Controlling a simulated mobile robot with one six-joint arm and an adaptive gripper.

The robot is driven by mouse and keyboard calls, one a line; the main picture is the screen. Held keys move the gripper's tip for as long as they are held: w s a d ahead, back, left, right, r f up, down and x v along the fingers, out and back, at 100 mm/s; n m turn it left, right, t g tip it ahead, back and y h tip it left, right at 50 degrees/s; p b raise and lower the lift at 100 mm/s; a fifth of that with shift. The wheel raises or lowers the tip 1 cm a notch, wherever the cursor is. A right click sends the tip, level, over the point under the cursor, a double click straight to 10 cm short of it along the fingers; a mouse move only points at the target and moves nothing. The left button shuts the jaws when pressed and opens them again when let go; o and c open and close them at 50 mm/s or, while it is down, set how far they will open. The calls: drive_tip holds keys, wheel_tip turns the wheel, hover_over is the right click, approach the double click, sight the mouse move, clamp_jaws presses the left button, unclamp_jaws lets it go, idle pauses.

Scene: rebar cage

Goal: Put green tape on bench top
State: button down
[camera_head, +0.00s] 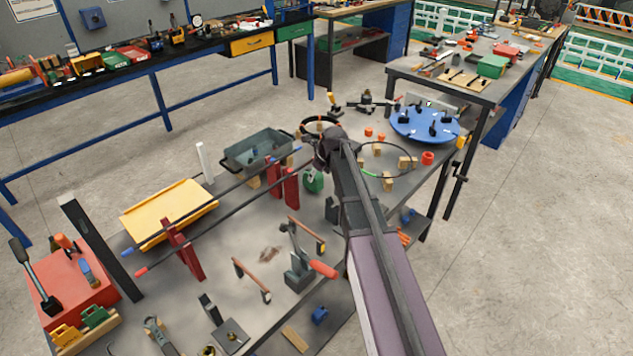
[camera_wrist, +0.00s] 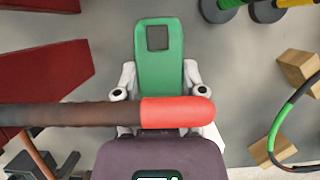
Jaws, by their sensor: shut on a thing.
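The green tape (camera_wrist: 158,72) is a green piece with a square hole near its far end in the wrist view. It sits between the two pale fingers of my gripper (camera_wrist: 158,88), which is shut on it. In the head view the green tape (camera_head: 313,182) shows below my dark wrist. The grey bench top (camera_head: 225,258) spreads under and around it. I cannot tell whether the tape touches the bench. A dark bar with a red end (camera_wrist: 178,112) crosses in front of the fingers in the wrist view and hides part of them and the tape.
Red supports (camera_head: 290,187) carry two long bars left of my wrist. A grey bin (camera_head: 258,152) stands behind them. Wooden blocks (camera_wrist: 298,68) and a cable ring (camera_wrist: 275,128) lie to the right. A blue turntable (camera_head: 425,124) stands farther back. Some bare bench shows in front.

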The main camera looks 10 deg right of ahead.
sight(317, 175)
drive_tip(key=shift+f, duration=0.55)
drive_tip(key=shift+f+b, duration=0.15)
drive_tip(key=shift+b, duration=0.25)
drive_tip(key=shift+c, duration=0.8)
unclamp_jaws()
drive_tip(key=shift+r, duration=0.25)
drive_tip(key=p+v, duration=0.4)
drive_tip(key=shift+a, duration=0.1)
drive_tip(key=p+v, duration=0.7)
drive_tip(key=shift+r, duration=0.4)
drive_tip(key=shift+s, duration=0.1)
drive_tip(key=shift+s, duration=0.1)
